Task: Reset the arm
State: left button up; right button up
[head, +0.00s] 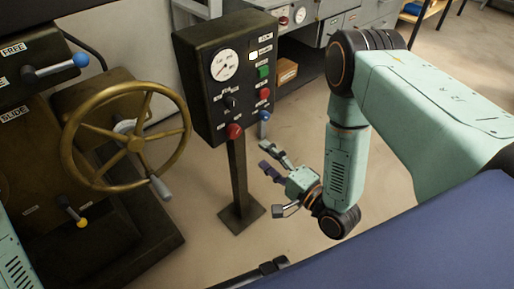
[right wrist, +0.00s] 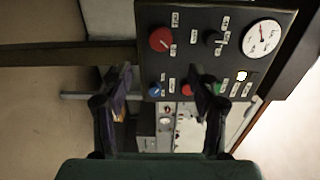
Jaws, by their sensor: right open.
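My right gripper (head: 268,160) is open and empty in the head view, just right of the control box's post and below the box. In the right wrist view its two dark fingers (right wrist: 163,85) stand apart, with the panel in view beyond them. My right arm is bent, its forearm hanging down at the right. The dark control box (head: 207,95) on a post carries a round gauge, a red knob (head: 235,131), and several buttons. A blue knob (head: 264,115) sits at its lower right. My left gripper is not in view.
A brass handwheel (head: 135,145) on a dark machine stands at the left, with levers near it. Grey drawer cabinets (head: 350,22) and a cardboard box (head: 286,70) are behind the panel. A blue surface (head: 410,245) fills the lower right. Floor around the post is clear.

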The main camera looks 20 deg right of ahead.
jog(key=shift+s+d, duration=0.15)
jog(key=shift+s, duration=0.2)
dwell(0.3)
jog(key=s+f+n+g+h, duration=0.4)
jog(key=s+f+n+g, duration=0.5)
jog(key=s+f, duration=0.3)
jog(key=s+d+r+n+g+h+p, duration=0.2)
jog(key=s+n+g, duration=0.2)
jog(key=s+g, duration=0.4)
jog(key=s, duration=0.7)
jog(key=shift+r+n, duration=0.2)
jog(key=shift+n, duration=0.2)
